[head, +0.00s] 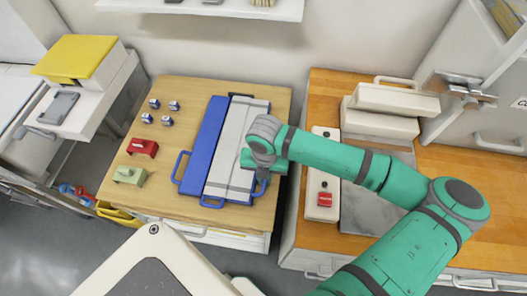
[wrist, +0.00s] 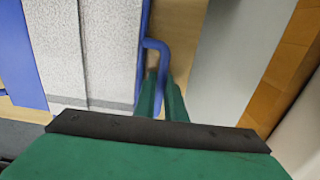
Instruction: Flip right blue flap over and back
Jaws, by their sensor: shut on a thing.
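The folding board lies on the wooden table, with a wide left blue flap (head: 202,143) flat beside a pale grey middle (head: 230,150). It also shows in the wrist view, as a blue flap (wrist: 14,55) and grey surface (wrist: 112,50). Of the right blue flap, only a narrow blue edge (wrist: 143,40) and a bent blue handle (wrist: 157,44) show clearly in the wrist view. My gripper (head: 261,182) is at the board's right side. In the wrist view its green fingers (wrist: 163,88) are shut at the handle. My arm hides much of this side in the head view.
Several small blue-and-white items (head: 160,111), a red block (head: 143,147) and a green block (head: 130,175) stand left on the table (head: 125,130). A gap separates it from the right counter (head: 325,85), which holds a pale box with a red button (head: 324,199).

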